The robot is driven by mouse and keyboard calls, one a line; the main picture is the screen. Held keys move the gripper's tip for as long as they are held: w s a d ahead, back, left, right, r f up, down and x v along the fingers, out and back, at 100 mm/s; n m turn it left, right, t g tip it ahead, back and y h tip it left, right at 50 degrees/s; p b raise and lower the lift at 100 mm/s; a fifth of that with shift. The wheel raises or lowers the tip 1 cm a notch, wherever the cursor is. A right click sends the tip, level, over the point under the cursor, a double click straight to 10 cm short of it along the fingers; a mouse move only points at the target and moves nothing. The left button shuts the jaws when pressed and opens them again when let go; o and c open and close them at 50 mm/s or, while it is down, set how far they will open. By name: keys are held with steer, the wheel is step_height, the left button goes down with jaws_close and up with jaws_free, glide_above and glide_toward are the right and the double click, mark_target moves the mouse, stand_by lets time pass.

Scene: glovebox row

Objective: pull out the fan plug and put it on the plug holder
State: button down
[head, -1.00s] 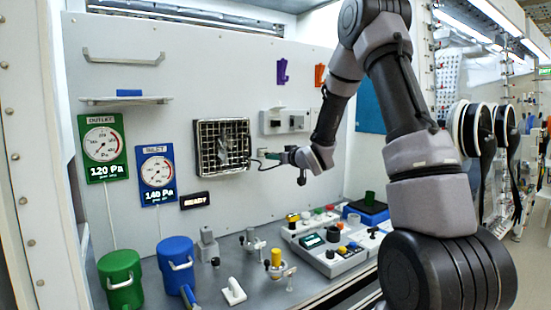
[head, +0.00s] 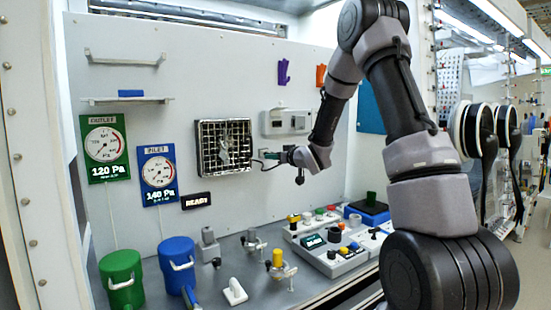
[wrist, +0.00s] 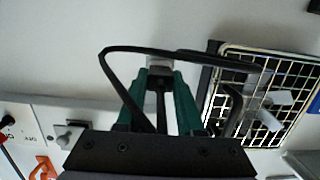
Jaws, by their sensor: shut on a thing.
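My gripper (head: 270,155) is at the back wall, just right of the fan (head: 224,147). In the wrist view its green fingers (wrist: 159,88) are shut on the fan plug (wrist: 160,76), a small dark piece largely hidden between them. A pale block (wrist: 158,64) shows at the fingertips; I cannot tell how far the plug sits in it. A black cable (wrist: 200,53) loops from the plug over to the fan, which also shows in the wrist view (wrist: 297,97). I cannot make out the plug holder with certainty.
A grey switch box (head: 286,122) is on the wall above my gripper. Purple (head: 283,72) and orange (head: 320,75) pieces hang higher up. Below are a control panel (head: 338,262), valves, and green (head: 122,280) and blue (head: 177,264) canisters. Wall around the fan is mostly free.

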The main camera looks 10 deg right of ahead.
steer(key=shift+w+a, duration=0.2)
steer(key=shift+w, duration=0.25)
steer(key=shift+c, duration=2.3)
jaws_free()
steer(key=v, duration=1)
steer(key=shift+s, duration=0.35)
steer(key=shift+d+r, duration=0.1)
